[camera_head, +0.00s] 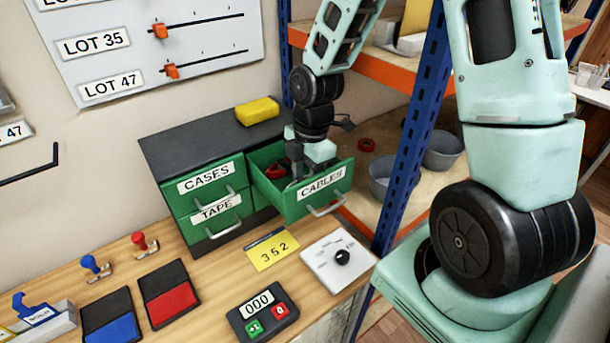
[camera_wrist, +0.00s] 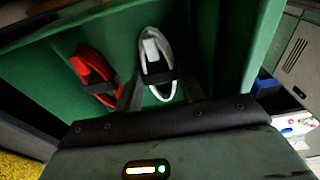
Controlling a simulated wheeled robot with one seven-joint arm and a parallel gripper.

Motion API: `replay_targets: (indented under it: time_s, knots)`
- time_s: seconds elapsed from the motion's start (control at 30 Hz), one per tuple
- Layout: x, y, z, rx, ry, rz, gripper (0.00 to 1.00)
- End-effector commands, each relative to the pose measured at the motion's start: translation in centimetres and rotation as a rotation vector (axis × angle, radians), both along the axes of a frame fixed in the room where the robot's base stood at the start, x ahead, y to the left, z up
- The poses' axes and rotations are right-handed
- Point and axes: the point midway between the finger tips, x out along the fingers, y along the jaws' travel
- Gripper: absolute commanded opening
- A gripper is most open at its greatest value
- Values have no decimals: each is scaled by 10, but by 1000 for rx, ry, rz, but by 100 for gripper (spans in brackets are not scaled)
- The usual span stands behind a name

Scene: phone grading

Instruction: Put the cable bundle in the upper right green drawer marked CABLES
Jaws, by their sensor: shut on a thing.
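The green drawer marked CABLES (camera_head: 318,192) is the upper right one of the cabinet and is pulled open. My gripper (camera_head: 298,180) reaches down inside it. In the wrist view my gripper (camera_wrist: 160,88) is shut on a white cable bundle (camera_wrist: 158,62) with a dark band, inside the drawer's green walls (camera_wrist: 215,45). A red cable bundle (camera_wrist: 93,72) with a dark band lies in the drawer beside it. The red one also shows in the head view (camera_head: 273,171). Whether the white bundle touches the drawer floor I cannot tell.
Drawers marked CASES (camera_head: 208,177) and TAPE (camera_head: 216,206) are shut. A yellow block (camera_head: 258,110) lies on the cabinet top. A blue shelf post (camera_head: 412,130) stands right of the open drawer.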

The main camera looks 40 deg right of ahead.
Motion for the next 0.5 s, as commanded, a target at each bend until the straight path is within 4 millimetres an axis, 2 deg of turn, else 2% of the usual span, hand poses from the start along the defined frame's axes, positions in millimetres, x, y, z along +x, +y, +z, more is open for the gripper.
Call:
replay_targets:
  time_s: [0.13,0.17,0.5]
  knots:
    - [0,0,-4,0,0,0,13]
    - [0,0,-3,0,0,0,47]
    - [0,0,-1,0,1,-1,48]
